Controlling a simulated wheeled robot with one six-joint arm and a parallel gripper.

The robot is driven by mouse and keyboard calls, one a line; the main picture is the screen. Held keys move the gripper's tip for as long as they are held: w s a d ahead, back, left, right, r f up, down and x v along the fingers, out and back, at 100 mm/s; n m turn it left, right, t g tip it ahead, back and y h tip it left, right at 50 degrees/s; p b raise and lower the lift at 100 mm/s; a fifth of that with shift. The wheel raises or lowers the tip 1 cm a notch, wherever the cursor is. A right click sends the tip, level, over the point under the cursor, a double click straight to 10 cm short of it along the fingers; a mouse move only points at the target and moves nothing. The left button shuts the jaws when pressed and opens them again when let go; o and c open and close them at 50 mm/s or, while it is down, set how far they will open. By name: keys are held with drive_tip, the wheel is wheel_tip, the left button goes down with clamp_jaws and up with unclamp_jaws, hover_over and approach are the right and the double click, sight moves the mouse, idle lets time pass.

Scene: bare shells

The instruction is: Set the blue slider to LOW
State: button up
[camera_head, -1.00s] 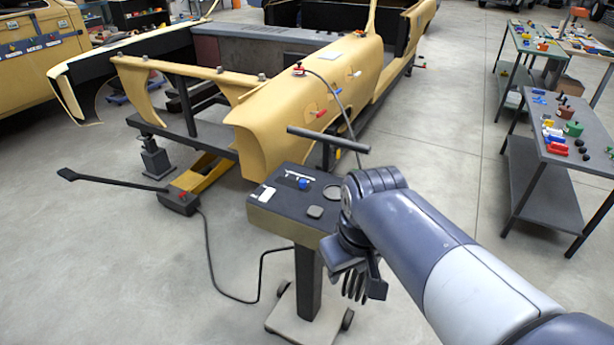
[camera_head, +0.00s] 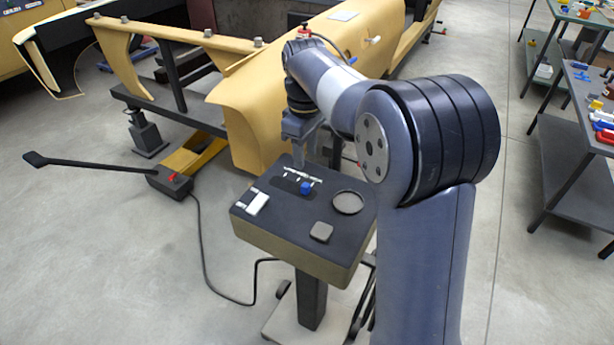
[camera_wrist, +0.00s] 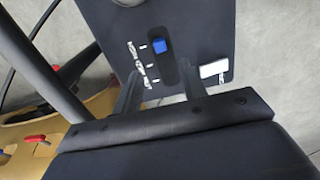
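The blue slider (camera_head: 306,187) is a small blue knob on a dark-topped console (camera_head: 280,222). It sits at the right end of its short dark slot in the head view. In the wrist view the blue slider (camera_wrist: 159,45) is near the top end of the slot, with white ticks and labels beside it, too small to read. My gripper (camera_head: 299,155) is above the console's back edge, behind the slider. In the wrist view my gripper (camera_wrist: 160,90) is open, its two fingers apart and empty. The slider lies beyond the fingertips, with no visible contact.
The console also carries a white switch (camera_head: 255,202), a round dial (camera_head: 348,202) and a grey square pad (camera_head: 321,232). A tan car shell (camera_head: 235,105) stands close behind it. Parts tables (camera_head: 570,140) are at right. A cable runs on the floor at left.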

sight(305, 185)
wheel_tip(305, 185, down, 9)
drive_tip(key=shift+f, duration=0.1)
drive_tip(key=shift+c, duration=0.2)
clamp_jaws()
idle(0.4)
